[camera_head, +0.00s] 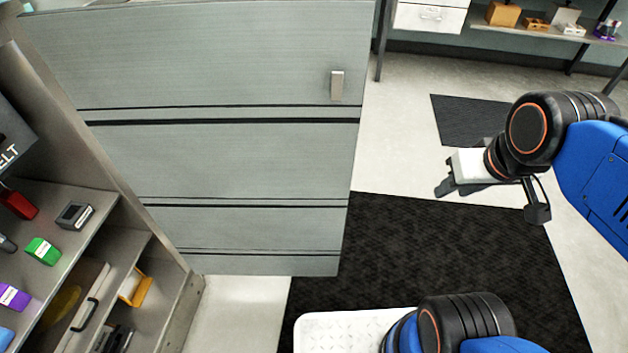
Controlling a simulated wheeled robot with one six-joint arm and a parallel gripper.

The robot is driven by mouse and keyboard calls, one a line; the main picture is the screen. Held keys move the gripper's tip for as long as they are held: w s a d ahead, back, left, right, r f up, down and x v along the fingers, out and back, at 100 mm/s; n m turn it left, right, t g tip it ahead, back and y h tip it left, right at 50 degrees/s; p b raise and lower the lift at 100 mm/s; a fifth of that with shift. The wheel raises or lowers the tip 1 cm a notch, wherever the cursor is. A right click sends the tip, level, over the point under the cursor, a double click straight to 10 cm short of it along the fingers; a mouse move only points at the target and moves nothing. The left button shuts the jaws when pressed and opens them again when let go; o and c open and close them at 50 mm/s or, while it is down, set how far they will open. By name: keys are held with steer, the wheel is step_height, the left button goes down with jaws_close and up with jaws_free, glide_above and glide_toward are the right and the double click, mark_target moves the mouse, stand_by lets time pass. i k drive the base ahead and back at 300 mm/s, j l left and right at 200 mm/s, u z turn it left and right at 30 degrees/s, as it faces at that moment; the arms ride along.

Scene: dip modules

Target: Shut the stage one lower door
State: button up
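A large grey door (230,160) stands swung open from the cabinet (170,205) at the left. It has dark horizontal seams and a small metal handle (337,86) near its free right edge. No label naming the door shows. My gripper (443,184) is at the right, well apart from the door and its handle, over the floor. It touches nothing that I can see, and its fingers are too small and edge-on to tell their opening.
The open cabinet has shelves with small coloured modules, including a green one (43,250) and a purple one (13,296). A black mat (430,250) covers the floor right of the door. A bench with a white drawer unit (430,17) stands at the back.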

mark_target(221, 116)
steer(key=i+l+z, duration=0.2)
steer(key=z, duration=0.25)
steer(key=i+l+z, duration=0.15)
steer(key=z, duration=0.35)
steer(key=i+z, duration=0.45)
steer(key=i+u, duration=0.15)
steer(key=i, duration=0.4)
steer(key=i+l+u, duration=0.2)
steer(key=i, duration=0.4)
steer(key=i+l+u, duration=0.15)
steer(key=i, duration=0.4)
steer(key=i+j+u, duration=0.1)
steer(key=u, duration=0.35)
steer(key=i+u, duration=0.55)
steer(key=u, duration=0.4)
steer(key=i+l+u, duration=0.2)
steer(key=u, duration=0.25)
steer(key=i+j+u, duration=0.15)
steer(key=i+u, duration=0.15)
steer(key=u, duration=0.15)
steer(key=i+u, duration=0.3)
steer(key=u, duration=0.15)
steer(key=i+u, duration=0.45)
steer(key=u, duration=1.85)
steer(key=k, duration=0.05)
